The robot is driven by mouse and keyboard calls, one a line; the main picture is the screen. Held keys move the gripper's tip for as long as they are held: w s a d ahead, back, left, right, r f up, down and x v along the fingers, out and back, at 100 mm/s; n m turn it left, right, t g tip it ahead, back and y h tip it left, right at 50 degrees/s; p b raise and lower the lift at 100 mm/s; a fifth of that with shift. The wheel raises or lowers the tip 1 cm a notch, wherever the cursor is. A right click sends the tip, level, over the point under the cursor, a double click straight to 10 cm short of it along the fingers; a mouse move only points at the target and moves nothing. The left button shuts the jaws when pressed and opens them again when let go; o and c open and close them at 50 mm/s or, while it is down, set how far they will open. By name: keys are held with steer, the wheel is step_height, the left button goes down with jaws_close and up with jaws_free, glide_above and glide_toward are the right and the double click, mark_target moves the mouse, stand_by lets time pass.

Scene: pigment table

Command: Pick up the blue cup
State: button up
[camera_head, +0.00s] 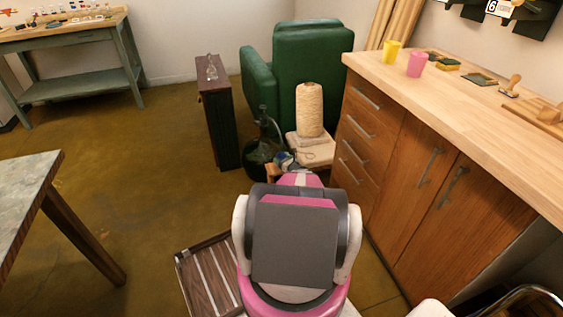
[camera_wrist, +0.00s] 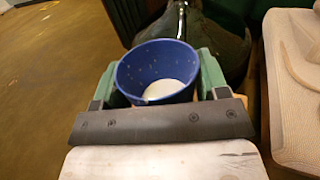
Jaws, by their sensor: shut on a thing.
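The blue cup (camera_wrist: 155,58) is between the two green fingers of my gripper (camera_wrist: 158,80) in the wrist view. The cup is dark blue with small pale specks and has a white patch inside at the bottom. My gripper is shut on it, one finger at each side. In the head view the gripper is mostly hidden behind my arm. A small bit of blue (camera_head: 284,158) shows just beyond the arm, and it appears to be the cup.
A dark green glass jug (camera_head: 260,151) stands close beyond the cup. A wooden counter (camera_head: 475,115) holds a yellow cup (camera_head: 391,52) and a pink cup (camera_head: 417,64). Open floor (camera_head: 130,190) lies left.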

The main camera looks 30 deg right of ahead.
mark_target(282, 154)
steer(key=shift+r, duration=0.1)
steer(key=shift+r, duration=1.65)
steer(key=s+d, duration=0.2)
steer(key=s, duration=1.5)
steer(key=shift+s+d, duration=0.4)
stand_by(1.1)
